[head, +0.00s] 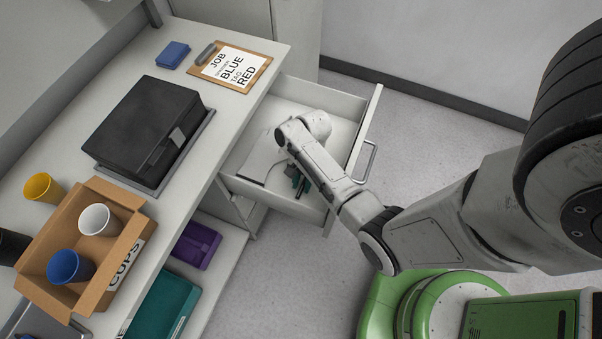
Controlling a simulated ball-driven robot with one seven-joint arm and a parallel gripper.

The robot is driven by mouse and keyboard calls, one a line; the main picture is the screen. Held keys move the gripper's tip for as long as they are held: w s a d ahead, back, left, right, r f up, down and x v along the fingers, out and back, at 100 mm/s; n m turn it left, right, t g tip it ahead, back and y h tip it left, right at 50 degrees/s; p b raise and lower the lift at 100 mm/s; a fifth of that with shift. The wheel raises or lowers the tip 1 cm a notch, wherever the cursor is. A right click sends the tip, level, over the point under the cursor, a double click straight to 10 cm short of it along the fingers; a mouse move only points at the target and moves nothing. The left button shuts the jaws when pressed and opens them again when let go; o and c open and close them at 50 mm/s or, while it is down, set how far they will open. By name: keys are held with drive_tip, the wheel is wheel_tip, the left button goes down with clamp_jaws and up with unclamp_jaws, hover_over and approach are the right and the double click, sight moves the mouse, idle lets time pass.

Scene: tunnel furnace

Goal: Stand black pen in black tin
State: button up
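My arm reaches into an open drawer (352,145) under the counter. My gripper (299,184) is low inside the drawer, mostly hidden beneath my own wrist. A black round container (12,246) at the left edge, cut off by the frame, may be the black tin.
On the counter are a black case (140,120), a cardboard cups box (112,262) with white and blue cups, a yellow cup (42,189), a clipboard (262,75) and a blue block (173,55). Purple (195,246) and teal (165,305) trays sit on the shelf below.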

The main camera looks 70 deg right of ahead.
sight(302, 186)
drive_tip(key=shift+f, duration=0.2)
drive_tip(key=shift+a, duration=0.1)
clamp_jaws()
idle(0.6)
wheel_tip(302, 186, up, 12)
drive_tip(key=p, duration=0.8)
